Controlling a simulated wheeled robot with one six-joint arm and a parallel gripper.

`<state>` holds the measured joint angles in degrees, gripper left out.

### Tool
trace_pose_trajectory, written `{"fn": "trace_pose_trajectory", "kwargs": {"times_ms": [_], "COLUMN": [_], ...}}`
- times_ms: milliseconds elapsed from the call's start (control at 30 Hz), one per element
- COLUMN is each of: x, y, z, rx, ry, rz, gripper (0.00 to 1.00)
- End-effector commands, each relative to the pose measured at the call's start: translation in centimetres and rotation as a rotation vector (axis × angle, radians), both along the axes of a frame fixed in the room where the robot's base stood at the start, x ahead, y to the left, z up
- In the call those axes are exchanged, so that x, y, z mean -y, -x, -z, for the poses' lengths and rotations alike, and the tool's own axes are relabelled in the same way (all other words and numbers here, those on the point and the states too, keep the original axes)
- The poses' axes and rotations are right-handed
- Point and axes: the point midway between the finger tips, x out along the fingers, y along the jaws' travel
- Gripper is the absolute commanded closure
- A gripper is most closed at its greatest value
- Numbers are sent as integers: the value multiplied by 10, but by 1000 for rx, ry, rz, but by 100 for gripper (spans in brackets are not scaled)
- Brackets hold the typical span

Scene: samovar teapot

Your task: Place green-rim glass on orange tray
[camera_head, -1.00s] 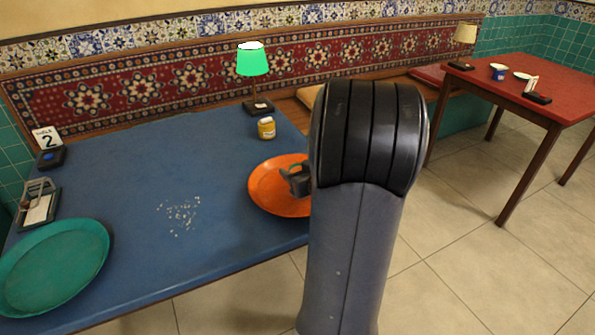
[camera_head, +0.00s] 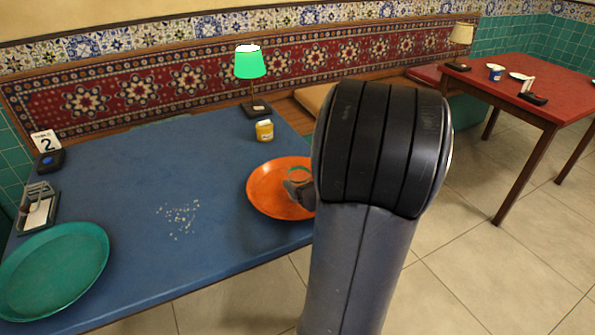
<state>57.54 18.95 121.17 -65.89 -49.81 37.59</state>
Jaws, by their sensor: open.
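The orange tray (camera_head: 266,196) lies at the right end of the blue table. My gripper (camera_head: 292,188) is a small dark shape over the tray, just in front of the glass. It is open. Whether its fingers are still around the glass or touching it is hard to tell. My arm hides the right side of the tray and most of the gripper.
A green tray (camera_head: 52,270) lies at the left of the blue table (camera_head: 150,190). Crumbs (camera_head: 180,216) lie in the middle. A yellow jar (camera_head: 264,130) and a green lamp (camera_head: 250,66) stand behind the orange tray. A red table (camera_head: 545,85) stands at the right.

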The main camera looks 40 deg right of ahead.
Motion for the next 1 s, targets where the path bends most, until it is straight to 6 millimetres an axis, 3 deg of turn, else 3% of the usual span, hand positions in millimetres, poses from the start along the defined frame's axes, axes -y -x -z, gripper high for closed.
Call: {"fn": "trace_pose_trajectory", "kwargs": {"times_ms": [200, 400, 1000], "x": [-6, -10, -11], "y": [39, 55, 58], "z": [-14, -18, -18], "rx": [0, 0, 0], "ry": [0, 0, 0], "rz": [5, 1, -1], "gripper": [25, 25, 25]}}
